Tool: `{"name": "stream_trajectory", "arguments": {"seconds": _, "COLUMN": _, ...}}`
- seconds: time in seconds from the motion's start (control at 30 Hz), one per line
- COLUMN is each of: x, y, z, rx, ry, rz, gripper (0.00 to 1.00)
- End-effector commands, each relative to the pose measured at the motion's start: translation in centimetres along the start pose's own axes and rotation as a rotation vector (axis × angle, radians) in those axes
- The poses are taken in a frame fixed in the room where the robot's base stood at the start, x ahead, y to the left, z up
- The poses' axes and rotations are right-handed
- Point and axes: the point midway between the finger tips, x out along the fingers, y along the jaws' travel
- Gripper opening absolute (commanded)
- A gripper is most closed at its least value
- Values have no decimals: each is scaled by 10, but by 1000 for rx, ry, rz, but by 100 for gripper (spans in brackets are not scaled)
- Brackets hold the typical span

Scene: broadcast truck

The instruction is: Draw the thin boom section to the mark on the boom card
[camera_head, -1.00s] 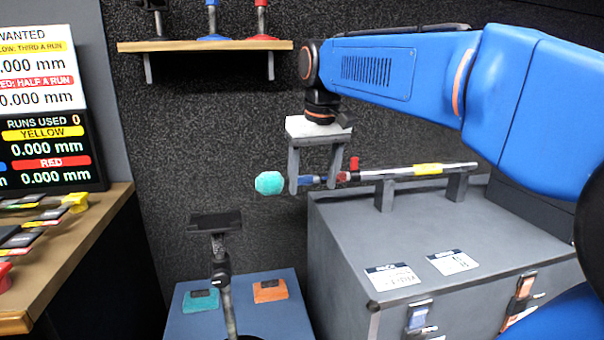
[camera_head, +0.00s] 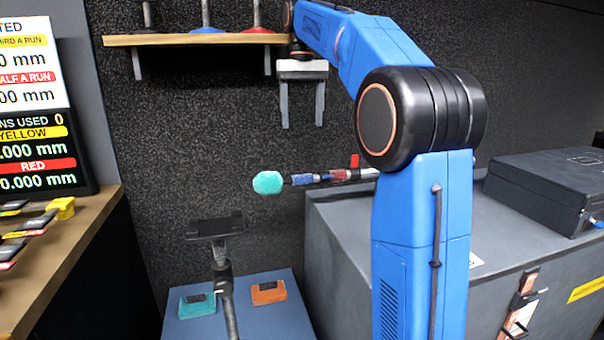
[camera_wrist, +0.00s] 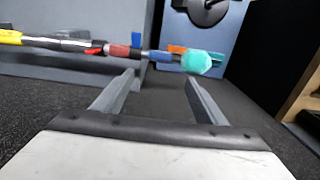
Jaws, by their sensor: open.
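The boom (camera_head: 330,177) lies level above the grey case, its teal foam tip (camera_head: 268,182) sticking out past the case's left edge. Blue and red bands and an upright red lever (camera_head: 354,161) show along it; my arm hides the rest. In the wrist view the boom (camera_wrist: 75,45) crosses above the fingers, with a yellow band (camera_wrist: 10,37), a red band (camera_wrist: 120,50), a blue lever (camera_wrist: 138,39) and the teal tip (camera_wrist: 196,62). My gripper (camera_head: 302,125) is open and empty, fingers pointing down, above the boom and apart from it. I cannot make out the boom card's mark.
A shelf (camera_head: 200,40) holds stands close to my gripper. The grey case (camera_head: 335,245) carries a black box (camera_head: 555,185). A readout board (camera_head: 35,150) stands on the left bench. A blue surface (camera_head: 245,318) with teal and orange blocks lies below the tip.

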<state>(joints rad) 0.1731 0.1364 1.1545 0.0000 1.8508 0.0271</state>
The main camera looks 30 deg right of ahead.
Motion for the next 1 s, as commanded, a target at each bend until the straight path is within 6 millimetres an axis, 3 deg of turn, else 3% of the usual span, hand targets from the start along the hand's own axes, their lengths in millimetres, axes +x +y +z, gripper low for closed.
{"name": "stream_trajectory", "arguments": {"seconds": 0.17, "x": 22, "y": 0, "z": 1, "rx": 0, "ry": -3, "rz": 0, "gripper": 66}}
{"name": "stream_trajectory", "arguments": {"seconds": 0.8, "x": 134, "y": 0, "z": 1, "rx": 0, "ry": -2, "rz": 0, "gripper": 66}}
{"name": "stream_trajectory", "arguments": {"seconds": 1.0, "x": 159, "y": 0, "z": 1, "rx": 0, "ry": -1, "rz": 0, "gripper": 66}}
